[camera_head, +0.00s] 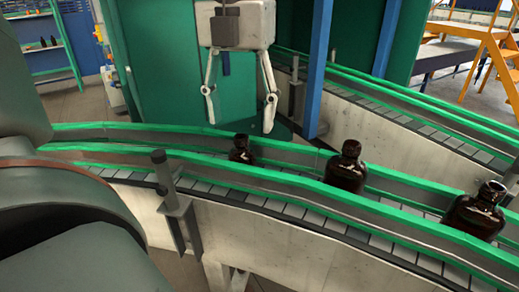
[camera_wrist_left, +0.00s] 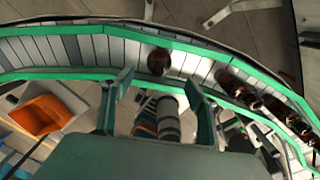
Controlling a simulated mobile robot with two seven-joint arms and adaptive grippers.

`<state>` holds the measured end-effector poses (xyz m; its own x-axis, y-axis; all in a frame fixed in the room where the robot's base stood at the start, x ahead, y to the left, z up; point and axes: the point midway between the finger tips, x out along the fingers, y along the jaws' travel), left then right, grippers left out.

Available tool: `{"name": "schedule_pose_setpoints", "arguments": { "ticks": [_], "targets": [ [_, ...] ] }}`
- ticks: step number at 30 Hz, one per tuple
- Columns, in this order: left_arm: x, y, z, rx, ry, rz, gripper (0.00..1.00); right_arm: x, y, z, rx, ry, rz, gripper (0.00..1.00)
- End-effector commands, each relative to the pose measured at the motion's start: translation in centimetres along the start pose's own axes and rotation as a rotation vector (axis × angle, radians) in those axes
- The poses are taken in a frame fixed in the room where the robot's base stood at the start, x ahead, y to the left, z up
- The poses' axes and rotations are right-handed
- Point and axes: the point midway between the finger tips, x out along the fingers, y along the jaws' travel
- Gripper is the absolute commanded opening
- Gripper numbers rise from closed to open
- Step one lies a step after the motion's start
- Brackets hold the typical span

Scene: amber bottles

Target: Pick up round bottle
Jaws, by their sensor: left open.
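Dark amber bottles stand upright on a curved conveyor with green rails (camera_head: 300,179). In the head view a small round-bodied bottle (camera_head: 240,150) is at the left, a larger one (camera_head: 346,168) is in the middle, and a broad one (camera_head: 474,214) is at the right. The rails hide their lower parts. My left gripper (camera_head: 239,118) hangs with its fingers down, spread and empty, above and apart from the small bottle. In the left wrist view the nearest bottle (camera_wrist_left: 159,62) appears just beyond the gap between the open fingers (camera_wrist_left: 156,84).
A second conveyor (camera_head: 420,115) runs behind at the right. A blue post (camera_head: 318,65) and a green wall panel (camera_head: 155,60) stand behind the gripper. Yellow stairs (camera_head: 495,50) are far right. An orange bin (camera_wrist_left: 43,114) shows in the left wrist view.

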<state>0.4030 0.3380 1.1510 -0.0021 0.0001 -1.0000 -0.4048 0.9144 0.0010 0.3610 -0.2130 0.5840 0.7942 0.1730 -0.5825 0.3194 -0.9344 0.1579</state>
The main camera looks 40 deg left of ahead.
Motion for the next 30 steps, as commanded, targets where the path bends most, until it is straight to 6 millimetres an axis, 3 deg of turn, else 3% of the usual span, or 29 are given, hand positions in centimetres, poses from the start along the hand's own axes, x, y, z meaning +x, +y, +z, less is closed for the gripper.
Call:
{"name": "schedule_pose_setpoints", "arguments": {
  "ticks": [18, 28, 30],
  "targets": [
    [7.1, 0.2, 0.6, 0.000, 0.005, 0.000, 0.58, 0.1, -0.3, 1.2, -0.004, -0.017, -0.003, 0.24],
    [7.7, 0.1, 0.6, -0.001, 0.001, -0.001, 0.58, 0.1, 0.0, 0.5, -0.006, -0.005, 0.002, 0.24],
    [7.7, 0.1, 0.6, -0.001, 0.001, -0.001, 0.43, 0.1, 0.0, 0.5, -0.006, -0.005, 0.002, 0.24]
  ]
}}
